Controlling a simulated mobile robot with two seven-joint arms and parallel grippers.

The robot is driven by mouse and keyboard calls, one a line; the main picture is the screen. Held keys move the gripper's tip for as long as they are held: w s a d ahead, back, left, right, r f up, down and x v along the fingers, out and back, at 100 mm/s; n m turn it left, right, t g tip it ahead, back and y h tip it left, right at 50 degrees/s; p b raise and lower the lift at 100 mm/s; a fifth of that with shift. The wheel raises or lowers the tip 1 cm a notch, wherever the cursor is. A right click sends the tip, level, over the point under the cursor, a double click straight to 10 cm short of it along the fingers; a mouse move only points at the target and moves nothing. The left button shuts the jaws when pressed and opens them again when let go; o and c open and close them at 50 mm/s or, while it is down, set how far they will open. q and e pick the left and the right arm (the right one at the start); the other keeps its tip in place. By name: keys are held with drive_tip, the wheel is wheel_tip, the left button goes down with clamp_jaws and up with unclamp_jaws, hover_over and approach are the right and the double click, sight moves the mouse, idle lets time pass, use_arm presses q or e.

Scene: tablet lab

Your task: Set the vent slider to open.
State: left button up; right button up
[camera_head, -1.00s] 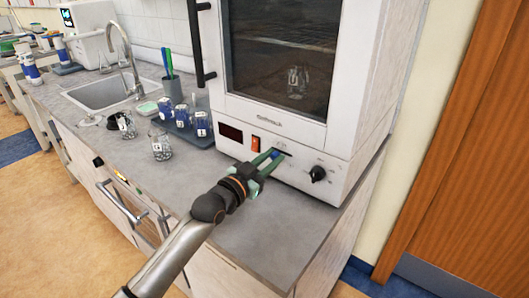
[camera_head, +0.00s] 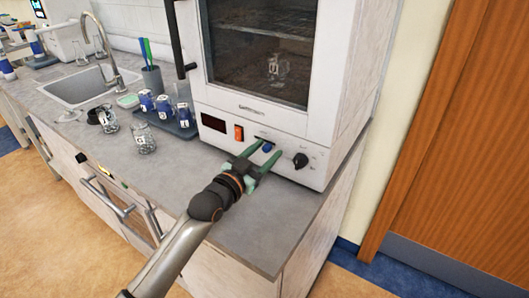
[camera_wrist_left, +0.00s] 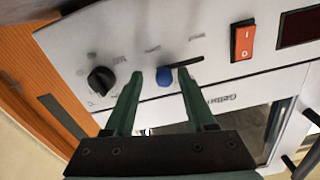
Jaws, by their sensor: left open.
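The vent slider's blue knob (camera_head: 267,147) is on the white front panel of the oven, below the door. In the left wrist view the blue knob (camera_wrist_left: 165,77) sits at the left end of a dark slot (camera_wrist_left: 186,63), which is the right end as the head view sees it. My left gripper (camera_head: 269,149) is open, with its green fingertips on either side of the knob. In the left wrist view a gap shows between the knob and each fingertip of the gripper (camera_wrist_left: 160,74). The small labels by the slot are not readable. My right gripper is not in view.
A black rotary dial (camera_head: 301,160) and an orange rocker switch (camera_head: 239,132) flank the slider, with a dark display (camera_head: 213,123) farther left. A blue tray (camera_head: 184,130) with labelled jars and a glass beaker (camera_head: 144,140) stand on the counter. The counter front is clear.

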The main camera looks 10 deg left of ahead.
use_arm(q)
drive_tip(key=shift+s, duration=0.1)
drive_tip(key=v, duration=1.2)
drive_tip(key=shift+s, duration=0.15)
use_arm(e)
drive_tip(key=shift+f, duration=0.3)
use_arm(q)
drive_tip(key=shift+a, duration=0.1)
